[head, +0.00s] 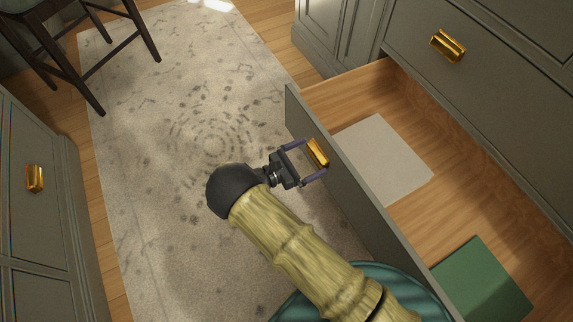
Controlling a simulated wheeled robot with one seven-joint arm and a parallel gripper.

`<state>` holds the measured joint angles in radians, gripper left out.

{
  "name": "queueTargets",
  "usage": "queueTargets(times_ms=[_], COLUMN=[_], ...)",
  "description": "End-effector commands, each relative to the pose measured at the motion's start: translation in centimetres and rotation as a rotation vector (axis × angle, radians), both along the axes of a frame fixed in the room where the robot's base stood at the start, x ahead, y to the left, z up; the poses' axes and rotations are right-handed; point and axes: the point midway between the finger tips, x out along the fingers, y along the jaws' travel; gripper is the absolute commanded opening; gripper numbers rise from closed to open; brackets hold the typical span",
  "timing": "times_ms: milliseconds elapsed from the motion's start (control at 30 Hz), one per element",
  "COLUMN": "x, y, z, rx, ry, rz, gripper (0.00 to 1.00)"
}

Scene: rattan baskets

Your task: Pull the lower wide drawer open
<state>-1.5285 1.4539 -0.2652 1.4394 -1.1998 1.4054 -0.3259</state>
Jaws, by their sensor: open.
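The lower wide drawer (345,180) stands well out from the grey cabinet at the right, with its wooden inside showing. Its gold handle (318,153) is on the outer side of the drawer front. My gripper (315,161) is open, with one finger on each side of the handle. I cannot tell whether the fingers touch the handle or the drawer front. The drawer holds a pale grey flat item (383,160) and a green flat item (482,285).
A closed drawer with a gold handle (448,46) is above the open one. Another grey cabinet (40,220) stands at the left. A stool (90,45) is at the top left. A patterned rug (190,90) covers the floor between, mostly clear.

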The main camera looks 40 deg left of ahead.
Motion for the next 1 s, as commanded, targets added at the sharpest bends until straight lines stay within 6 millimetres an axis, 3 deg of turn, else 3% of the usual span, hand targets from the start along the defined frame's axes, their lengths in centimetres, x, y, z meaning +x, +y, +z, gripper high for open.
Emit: queueTargets(times_ms=[267,1000], x=[-1.8,-14.9], y=[0.8,6.0], z=[0.2,0.0], rx=[0.002,0.002], ry=[-0.001,0.001], rz=[0.001,0.003], gripper=[1.0,1.0])
